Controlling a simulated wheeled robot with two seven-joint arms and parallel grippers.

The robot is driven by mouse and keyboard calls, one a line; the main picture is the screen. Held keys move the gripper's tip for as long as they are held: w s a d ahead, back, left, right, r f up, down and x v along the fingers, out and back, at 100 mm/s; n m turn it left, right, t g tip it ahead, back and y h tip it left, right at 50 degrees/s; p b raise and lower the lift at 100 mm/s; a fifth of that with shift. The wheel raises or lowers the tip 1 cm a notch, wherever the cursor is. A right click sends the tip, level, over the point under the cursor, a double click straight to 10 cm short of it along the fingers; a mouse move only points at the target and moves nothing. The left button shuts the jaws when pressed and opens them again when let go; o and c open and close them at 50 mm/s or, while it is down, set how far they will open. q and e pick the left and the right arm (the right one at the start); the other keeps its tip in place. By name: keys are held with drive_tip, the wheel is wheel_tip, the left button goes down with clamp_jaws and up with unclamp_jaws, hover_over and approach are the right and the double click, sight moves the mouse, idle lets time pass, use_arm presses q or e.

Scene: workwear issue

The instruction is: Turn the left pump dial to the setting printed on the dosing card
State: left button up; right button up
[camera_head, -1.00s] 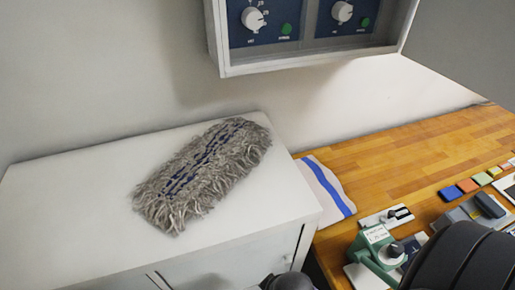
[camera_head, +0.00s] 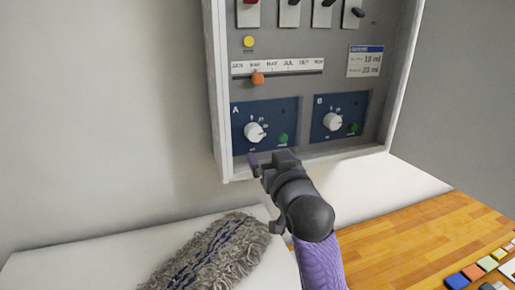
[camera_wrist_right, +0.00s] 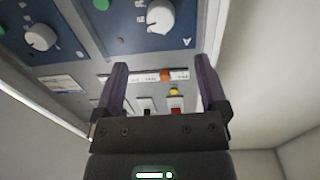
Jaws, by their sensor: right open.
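The left pump dial (camera_head: 254,132), a white knob on the blue panel marked A, sits at the lower left of the wall cabinet. It also shows at the top of the right wrist view (camera_wrist_right: 156,16); its exact setting is too small to read. The dosing card (camera_head: 366,62) is on the cabinet's right side; its lines read 10 ml and 20 ml, but the labels are blurred. My right gripper (camera_head: 272,160) is open and empty, just below dial A and apart from it. Its two fingers also show in the wrist view (camera_wrist_right: 160,66). My left gripper is out of view.
The similar dial B (camera_head: 333,121) is to the right. Green buttons (camera_head: 283,138) sit beside the dials. An orange slider (camera_head: 257,78), yellow button (camera_head: 249,41) and several switches are above. The cabinet's lower rim (camera_head: 310,160) projects below the panels. A mop head (camera_head: 215,254) lies below.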

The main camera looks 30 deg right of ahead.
sight(256, 135)
drive_tip(key=p+x, duration=0.1)
drive_tip(key=x, duration=0.8)
drive_tip(key=shift+w+p, duration=0.25)
drive_tip(key=shift+p, duration=0.1)
drive_tip(key=shift+c, duration=0.3)
clamp_jaws()
